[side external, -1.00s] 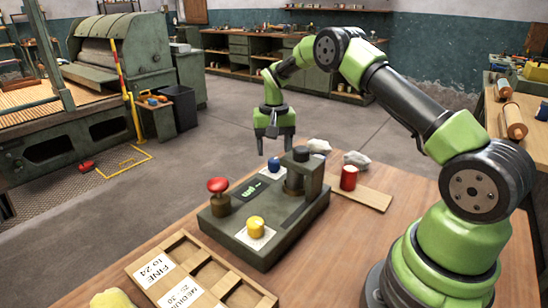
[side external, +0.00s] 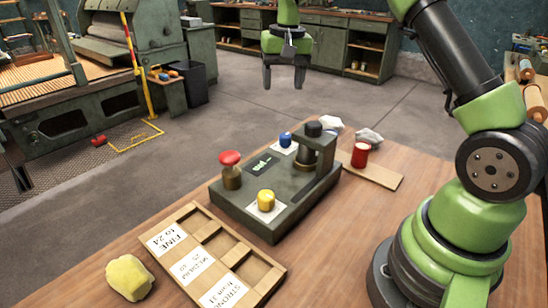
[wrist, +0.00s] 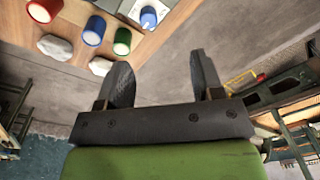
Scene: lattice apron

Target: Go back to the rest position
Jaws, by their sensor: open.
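My gripper (side external: 283,82) hangs in the air beyond the far edge of the table, pointing down, with its fingers apart and nothing between them. In the wrist view the fingers (wrist: 161,72) are spread, with only grey floor showing between them. The grey tester block (side external: 275,205) stands on the table well away from my gripper. It carries a red-topped post (side external: 231,170), a yellow cylinder (side external: 266,200) and a dark clamp-like post (side external: 318,155). A blue cylinder (side external: 285,139) shows at its far side, and also in the wrist view (wrist: 148,17).
A compartmented wooden tray (side external: 252,262) with labels and a yellow sponge-like lump (side external: 129,277) lie near the front. A red cylinder (side external: 360,155) stands on a wooden strip (side external: 388,178), near pale stones (side external: 369,136). The air around my gripper is clear.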

